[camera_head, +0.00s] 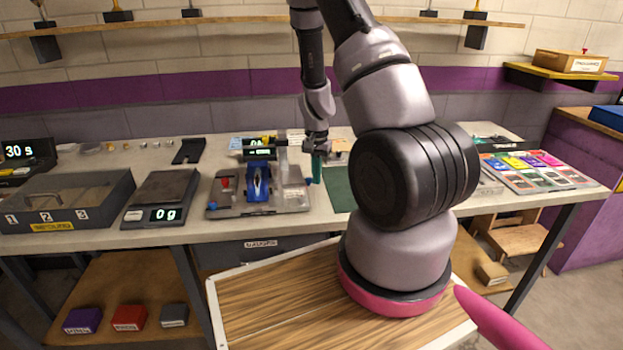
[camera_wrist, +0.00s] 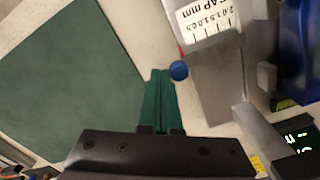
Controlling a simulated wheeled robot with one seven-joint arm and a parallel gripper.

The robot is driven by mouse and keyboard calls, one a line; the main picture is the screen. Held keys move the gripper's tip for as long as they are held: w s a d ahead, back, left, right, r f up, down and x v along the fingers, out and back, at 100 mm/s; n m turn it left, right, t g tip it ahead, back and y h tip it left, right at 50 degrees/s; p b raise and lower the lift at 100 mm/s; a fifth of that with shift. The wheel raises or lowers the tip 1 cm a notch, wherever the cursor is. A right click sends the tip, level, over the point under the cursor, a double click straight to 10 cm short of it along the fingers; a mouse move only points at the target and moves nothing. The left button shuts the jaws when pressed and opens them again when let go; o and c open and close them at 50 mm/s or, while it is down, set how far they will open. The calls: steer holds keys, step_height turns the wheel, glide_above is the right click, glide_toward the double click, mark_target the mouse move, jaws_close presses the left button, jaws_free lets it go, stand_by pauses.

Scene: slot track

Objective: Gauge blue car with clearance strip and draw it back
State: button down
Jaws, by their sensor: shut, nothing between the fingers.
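The blue car (camera_head: 259,180) sits on a grey gauging fixture (camera_head: 293,197) on the bench. Part of the blue car also shows at the upper right of the wrist view (camera_wrist: 303,45). My gripper (camera_head: 316,178) points down just right of the fixture. In the wrist view its teal fingers (camera_wrist: 160,76) are together and hold nothing. Their tips are close to a small blue knob (camera_wrist: 179,70), beside a plate with a "GAP mm" scale (camera_wrist: 206,18). I cannot make out the clearance strip with certainty.
A green mat (camera_wrist: 45,75) lies beside the fingers, mostly bare. A scale reading 0 g (camera_head: 160,195) and a lidded grey box (camera_head: 65,200) stand left of the fixture. A small display (camera_wrist: 297,140) is close to the gripper. Coloured cards (camera_head: 535,170) lie at the right.

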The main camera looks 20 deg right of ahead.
steer(key=shift+w+a, duration=0.15)
steer(key=shift+a, duration=0.4)
steer(key=shift+w+a, duration=0.15)
steer(key=shift+a, duration=0.4)
stand_by(1.1)
steer(key=shift+d, duration=0.15)
steer(key=shift+s+d, duration=0.1)
steer(key=shift+d, duration=0.15)
step_height(320, 180, up, 8)
stand_by(0.9)
stand_by(1.0)
